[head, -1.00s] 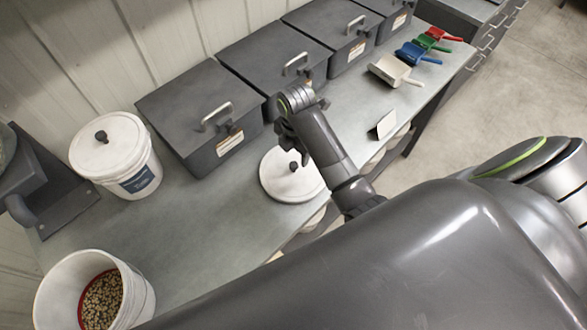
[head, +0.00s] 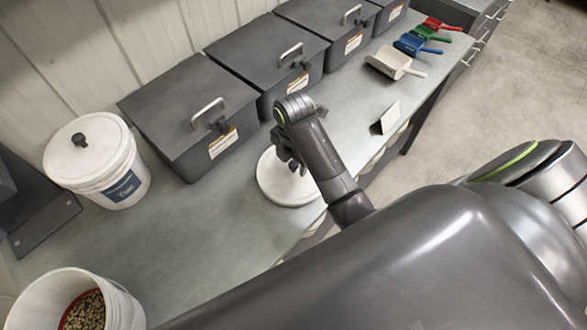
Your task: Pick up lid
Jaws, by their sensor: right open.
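The white round lid (head: 272,184) lies flat on the grey bench near its front edge. My right gripper (head: 289,161) is open and points down over the middle of the lid, close to its dark knob. The gripper and arm cover part of the lid, and the dark knob blends with the dark fingers. I cannot tell whether the fingers touch the knob. My left gripper is not in view.
A lidded white bucket (head: 122,188) stands at the left. An open bucket with seeds (head: 118,308) is at the front left. Dark bins (head: 165,100) line the wall. A small white card (head: 390,117) and scoops (head: 392,63) lie to the right.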

